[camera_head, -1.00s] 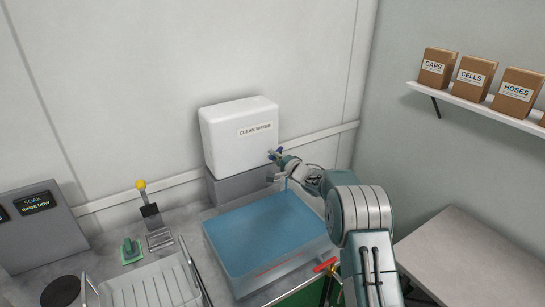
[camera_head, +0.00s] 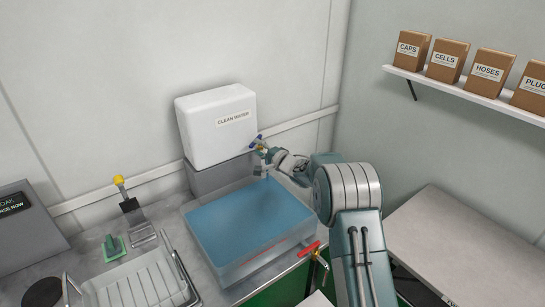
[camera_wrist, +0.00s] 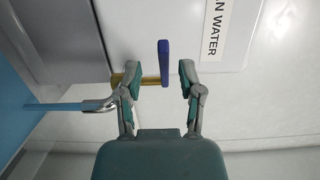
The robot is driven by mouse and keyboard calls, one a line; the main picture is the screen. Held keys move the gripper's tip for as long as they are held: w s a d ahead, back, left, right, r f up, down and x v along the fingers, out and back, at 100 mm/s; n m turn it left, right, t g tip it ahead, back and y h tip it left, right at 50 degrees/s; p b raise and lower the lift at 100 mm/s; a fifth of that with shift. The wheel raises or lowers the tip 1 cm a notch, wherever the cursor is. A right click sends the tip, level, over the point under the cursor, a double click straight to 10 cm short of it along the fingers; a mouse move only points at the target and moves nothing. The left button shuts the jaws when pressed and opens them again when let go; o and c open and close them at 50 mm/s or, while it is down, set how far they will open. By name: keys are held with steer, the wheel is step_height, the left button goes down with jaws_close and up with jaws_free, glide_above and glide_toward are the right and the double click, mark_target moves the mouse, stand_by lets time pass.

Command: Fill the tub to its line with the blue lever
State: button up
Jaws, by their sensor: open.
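The lever also shows small in the head view (camera_head: 256,139). A blue stream (camera_wrist: 55,107) runs from the metal spout (camera_wrist: 97,104). The clear tub (camera_head: 250,264) below holds blue water (camera_head: 245,215).
A red-handled valve (camera_head: 310,248) is at the tub's front right. A draining rack (camera_head: 135,285), a green scrubber (camera_head: 113,247) and a yellow-knobbed lever (camera_head: 119,181) stand to the left. A shelf of boxes (camera_head: 460,92) hangs at right above a bare table (camera_head: 470,250).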

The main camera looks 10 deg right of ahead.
steer(key=v, duration=0.9)
steer(key=shift+w+f, duration=0.1)
stand_by(2.0)
steer(key=m+t+h, duration=0.3)
steer(key=m+h, duration=0.1)
steer(key=h, duration=0.2)
glide_toward(253, 144)
steer(key=x, duration=1.1)
steer(key=shift+d+f, duration=0.15)
steer(key=shift+f, duration=0.2)
jaws_close()
